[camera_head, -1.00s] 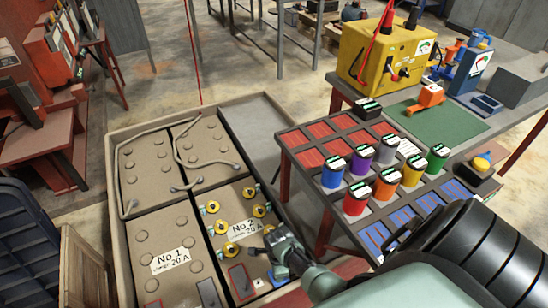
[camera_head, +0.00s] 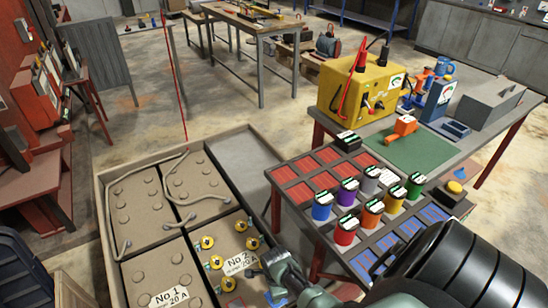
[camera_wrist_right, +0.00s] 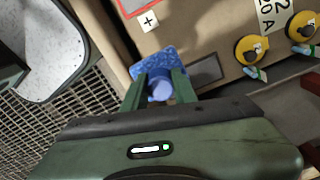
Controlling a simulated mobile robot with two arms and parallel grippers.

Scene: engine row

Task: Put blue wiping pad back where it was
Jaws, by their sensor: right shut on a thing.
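The blue wiping pad (camera_wrist_right: 150,65) shows in the right wrist view as a speckled blue block with a round blue knob. My right gripper (camera_wrist_right: 160,90) is shut on that knob, with the pad just beyond the fingertips. The pad is above or beside the edge of a tan battery; I cannot tell whether it touches. My left gripper is not in view.
In the wrist view a white speckled tray (camera_wrist_right: 50,40) lies left, beside a metal grating (camera_wrist_right: 85,125). Yellow caps (camera_wrist_right: 250,48) stand on the battery. In the head view several coloured cups (camera_head: 345,230) stand on the bench (camera_head: 290,187) to the right. One battery bay (camera_head: 240,160) is empty.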

